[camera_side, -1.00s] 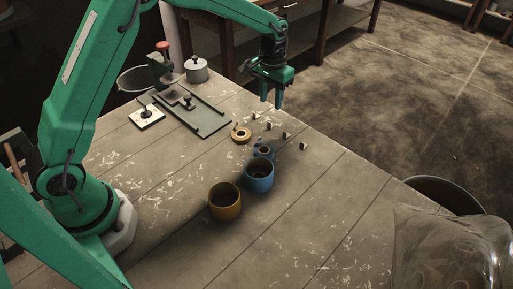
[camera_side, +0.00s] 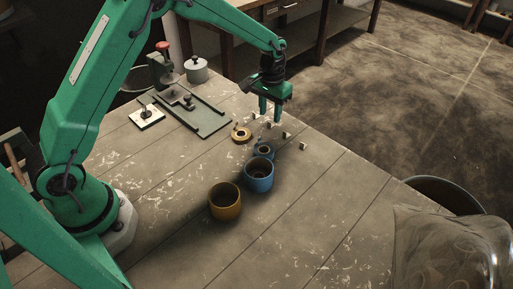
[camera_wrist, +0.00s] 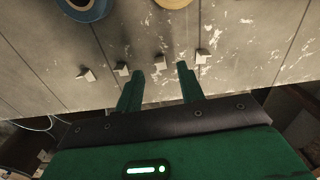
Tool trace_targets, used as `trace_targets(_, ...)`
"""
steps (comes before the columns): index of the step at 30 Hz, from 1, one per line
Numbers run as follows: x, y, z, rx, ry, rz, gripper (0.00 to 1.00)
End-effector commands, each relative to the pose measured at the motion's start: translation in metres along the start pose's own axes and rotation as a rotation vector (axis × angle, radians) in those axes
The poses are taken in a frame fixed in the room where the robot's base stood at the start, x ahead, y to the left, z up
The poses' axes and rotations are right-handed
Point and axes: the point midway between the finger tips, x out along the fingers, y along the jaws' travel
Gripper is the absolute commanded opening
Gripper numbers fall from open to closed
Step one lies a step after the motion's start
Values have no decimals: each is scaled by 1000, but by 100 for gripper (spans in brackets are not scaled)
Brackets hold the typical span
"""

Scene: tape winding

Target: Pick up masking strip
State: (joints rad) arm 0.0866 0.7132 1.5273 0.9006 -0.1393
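Several small pale pieces, which look like the masking strips, stand in a row near the table's far edge. In the side view one strip (camera_side: 285,135) is right of my gripper (camera_side: 270,117). In the wrist view the strips include one at far left (camera_wrist: 87,74), one near the left fingertip (camera_wrist: 122,69), one between the fingertips (camera_wrist: 160,62) and one at right (camera_wrist: 203,56). My gripper (camera_wrist: 160,70) is open and empty, fingers pointing down above the row. Its exact height above the strips is hard to tell.
A yellow tape roll (camera_side: 241,134) and a blue roll (camera_side: 264,151) lie near the row. A blue cup (camera_side: 258,178) and a yellow cup (camera_side: 224,202) stand closer to the camera. A green tray (camera_side: 197,117) and a lidded pot (camera_side: 197,70) are at the left.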

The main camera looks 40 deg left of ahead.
Motion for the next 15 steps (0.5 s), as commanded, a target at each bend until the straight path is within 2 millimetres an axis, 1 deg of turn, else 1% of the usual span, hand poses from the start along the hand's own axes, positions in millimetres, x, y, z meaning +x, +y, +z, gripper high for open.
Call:
trace_targets(1,8,0,2,0,-5,-1,38)
trace_targets(6,26,0,2,0,-3,0,38)
trace_targets(9,31,0,1,0,-1,0,38)
trace_targets(15,32,0,1,0,0,0,38)
